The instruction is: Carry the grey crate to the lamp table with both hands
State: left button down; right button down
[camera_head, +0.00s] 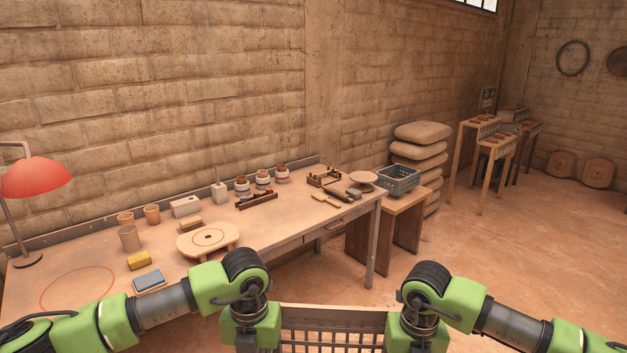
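A grey-brown slatted crate (333,320) shows at the bottom edge, between my two wrists; only its upper part is in view. My left and right arms reach down on either side of it, but both grippers are below the picture edge, so their hold on it is hidden. A blue-grey crate (398,179) stands on a small wooden stand beyond the long table's right end, apart from my arms. The lamp table (276,246) runs along the wall, with a red lamp (36,177) at its left end.
A red circle (77,289) marks a bare patch at the table's front left. Nearby are cups (129,237), a yellow block (139,260), a blue-grey slab (149,281) and a round wooden stand (208,240). Stacked sacks (420,146) stand beyond. Floor at right is clear.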

aim_at(281, 217)
jog(key=i+z, duration=0.1)
jog(key=i, duration=0.6)
jog(key=i+j+z, duration=0.1)
jog(key=i, duration=0.55)
jog(key=i+l+u, duration=0.1)
jog(key=i, duration=0.5)
jog(key=i+l, duration=0.2)
jog(key=i, duration=0.35)
jog(key=i+u, duration=0.2)
jog(key=u, duration=0.2)
jog(key=i+l+u, duration=0.15)
jog(key=u, duration=0.2)
jog(key=i+l+u, duration=0.2)
jog(key=u, duration=0.2)
jog(key=i+l+u, duration=0.45)
jog(key=i, duration=0.05)
